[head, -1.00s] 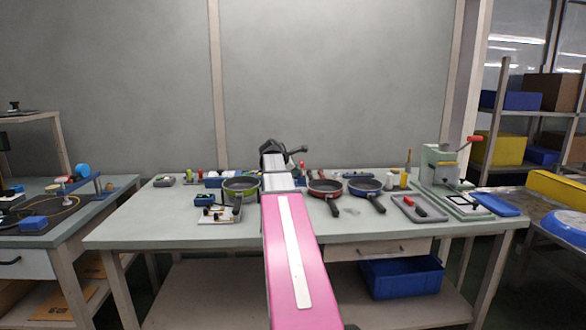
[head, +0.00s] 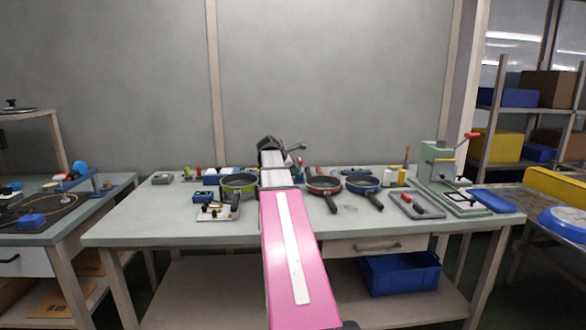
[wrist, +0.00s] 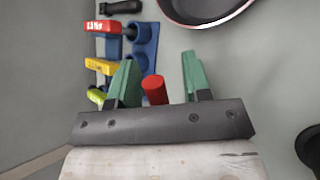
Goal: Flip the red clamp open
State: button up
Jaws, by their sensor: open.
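In the wrist view, my gripper (wrist: 160,62) is open, its two green fingers apart. A short red cylinder (wrist: 154,90) shows between them, nearer the left finger; I cannot tell whether it is the red clamp's handle, and its lower end is hidden behind the gripper body. To the left is a blue block (wrist: 145,45) with a red piece (wrist: 103,27), a yellow piece (wrist: 100,66) and a lime piece (wrist: 96,96) beside it. In the head view, my arm hides much of this area, and a small red upright (head: 300,162) shows right of the wrist.
A red-rimmed pan (head: 324,186) and a blue pan (head: 363,184) stand right of my arm, a green pan (head: 239,184) left of it. A grey tray (head: 402,204) and a pale green press (head: 440,165) are farther right. The table's front strip (head: 160,232) is clear.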

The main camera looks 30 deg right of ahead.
jog(key=v, duration=1)
jog(key=shift+s, duration=0.25)
jog(key=shift+a+r, duration=0.1)
jog(key=shift+a, duration=0.05)
